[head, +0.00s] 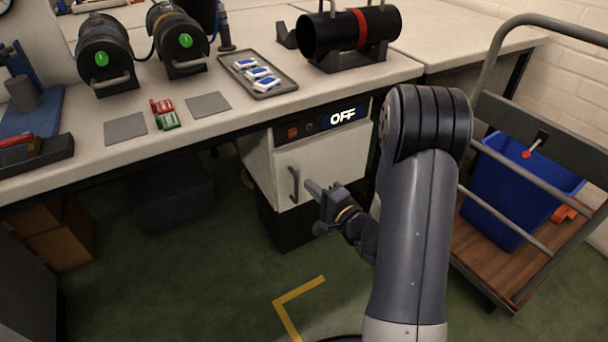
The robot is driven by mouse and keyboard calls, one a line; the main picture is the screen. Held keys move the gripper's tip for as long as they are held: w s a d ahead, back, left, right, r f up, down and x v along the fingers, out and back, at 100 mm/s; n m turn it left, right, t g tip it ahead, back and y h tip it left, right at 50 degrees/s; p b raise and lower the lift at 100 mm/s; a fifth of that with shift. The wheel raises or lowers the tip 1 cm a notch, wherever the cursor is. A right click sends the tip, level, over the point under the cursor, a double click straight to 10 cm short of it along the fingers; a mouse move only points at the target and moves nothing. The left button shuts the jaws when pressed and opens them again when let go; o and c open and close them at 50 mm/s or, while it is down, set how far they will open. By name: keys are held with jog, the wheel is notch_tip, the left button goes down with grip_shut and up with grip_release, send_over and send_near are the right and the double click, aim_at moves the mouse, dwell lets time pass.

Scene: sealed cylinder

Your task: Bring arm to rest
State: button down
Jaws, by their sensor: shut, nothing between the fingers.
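My arm rises in the right half of the head view and bends over at a dark elbow. Its forearm is mostly hidden behind the upper arm. My gripper (318,190) shows left of the arm, in front of the white cabinet (325,162) under the bench. It is shut and empty, with its fingers pointing up and left. In the picture its tip lies close to the dark cabinet handle (294,185); I cannot tell whether they touch.
On the bench (345,88) are two black cylinders with green lights (105,55) (183,42), a grey tray (275,86) of blue-white items and a black tube with a red band (325,33). A panel reads OFF (343,115). A trolley with a blue bin (505,195) stands right.

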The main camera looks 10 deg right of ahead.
jog(key=shift+v, duration=1.1)
jog(key=shift+a, duration=0.15)
